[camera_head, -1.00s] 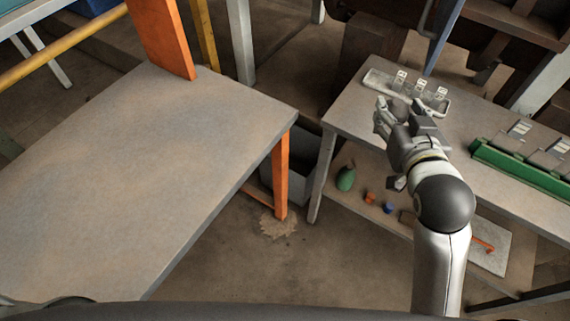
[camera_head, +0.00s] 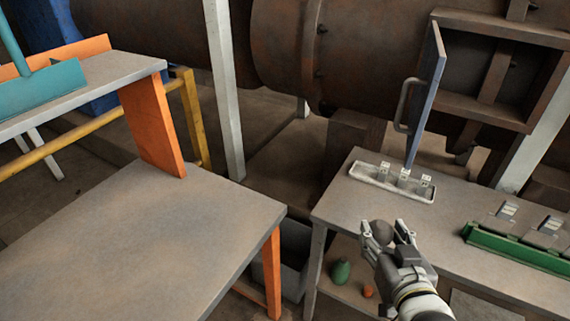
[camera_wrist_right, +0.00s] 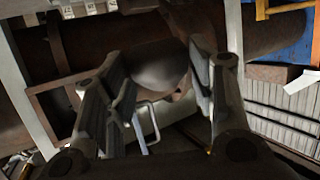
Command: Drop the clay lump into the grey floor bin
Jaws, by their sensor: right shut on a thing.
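The clay lump (camera_head: 380,234) is a dark, rounded mass between the fingers of my right gripper (camera_head: 384,229). The gripper is shut on it and holds it up near the front edge of the right table. In the right wrist view the lump (camera_wrist_right: 160,68) shows between the two fingers (camera_wrist_right: 160,95). The grey floor bin (camera_head: 292,258) stands on the floor between the two tables, to the left of the gripper and lower. The tables partly hide it. My left gripper is not in view.
A pale tray (camera_head: 365,182) with small labelled pieces and a green rack (camera_head: 515,249) stand on the right table (camera_head: 335,203). A green bottle (camera_head: 341,271) and an orange item (camera_head: 368,291) are on its lower shelf. The left table (camera_head: 130,240) is bare, with an orange leg (camera_head: 272,275) near the bin.

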